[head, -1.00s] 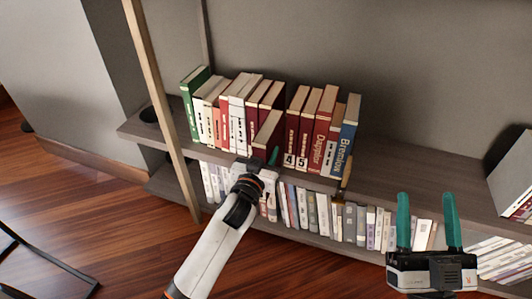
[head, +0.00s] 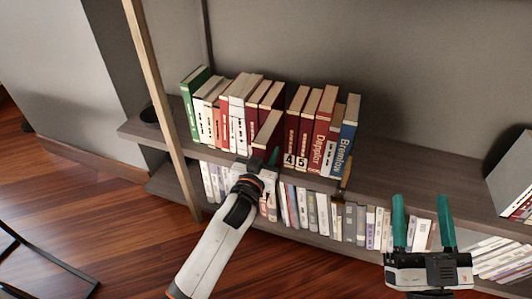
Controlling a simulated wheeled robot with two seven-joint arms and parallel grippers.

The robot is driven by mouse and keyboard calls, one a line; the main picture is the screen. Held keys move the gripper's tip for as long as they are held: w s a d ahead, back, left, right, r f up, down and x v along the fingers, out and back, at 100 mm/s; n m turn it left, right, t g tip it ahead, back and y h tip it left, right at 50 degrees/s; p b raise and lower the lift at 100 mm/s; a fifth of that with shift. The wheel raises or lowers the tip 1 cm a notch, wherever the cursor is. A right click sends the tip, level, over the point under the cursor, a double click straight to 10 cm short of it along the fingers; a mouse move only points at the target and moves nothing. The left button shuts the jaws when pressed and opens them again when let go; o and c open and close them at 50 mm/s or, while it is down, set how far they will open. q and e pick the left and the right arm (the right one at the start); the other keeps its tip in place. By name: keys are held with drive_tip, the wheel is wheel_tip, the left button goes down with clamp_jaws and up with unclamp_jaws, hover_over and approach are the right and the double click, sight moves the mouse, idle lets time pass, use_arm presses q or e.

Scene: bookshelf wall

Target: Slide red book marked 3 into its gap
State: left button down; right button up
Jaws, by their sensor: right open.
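A red book (head: 267,132) juts out in front of its neighbours on the upper shelf, just left of the red books marked 4 (head: 291,138) and 5 (head: 305,138). Its number is not readable, so I cannot confirm it is the 3. It stands upright, partly between the books. My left gripper (head: 262,163) is at the lower front of this book. One teal fingertip shows beside it; the arm hides the rest, so contact and grip are unclear. My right gripper (head: 423,226) is open and empty, low at the right, away from the row.
The row runs from a green book (head: 194,95) to a blue book (head: 347,133). A lower shelf holds many pale books (head: 325,215). A wooden post (head: 158,100) stands at left.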

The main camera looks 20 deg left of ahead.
use_arm(q)
drive_tip(key=shift+w+r, duration=0.2)
idle(0.3)
drive_tip(key=shift+w, duration=1.1)
use_arm(e)
drive_tip(key=shift+s+r+t, duration=0.3)
drive_tip(key=shift+r+t, duration=0.1)
drive_tip(key=shift+r, duration=0.05)
use_arm(q)
drive_tip(key=shift+w, duration=0.1)
drive_tip(key=shift+w+d+b, duration=0.1)
drive_tip(key=shift+w+b, duration=0.3)
drive_tip(key=shift+w, duration=0.75)
use_arm(e)
drive_tip(key=shift+s+r+t+y, duration=0.5)
drive_tip(key=shift+r+t, duration=0.1)
drive_tip(key=shift+r, duration=0.2)
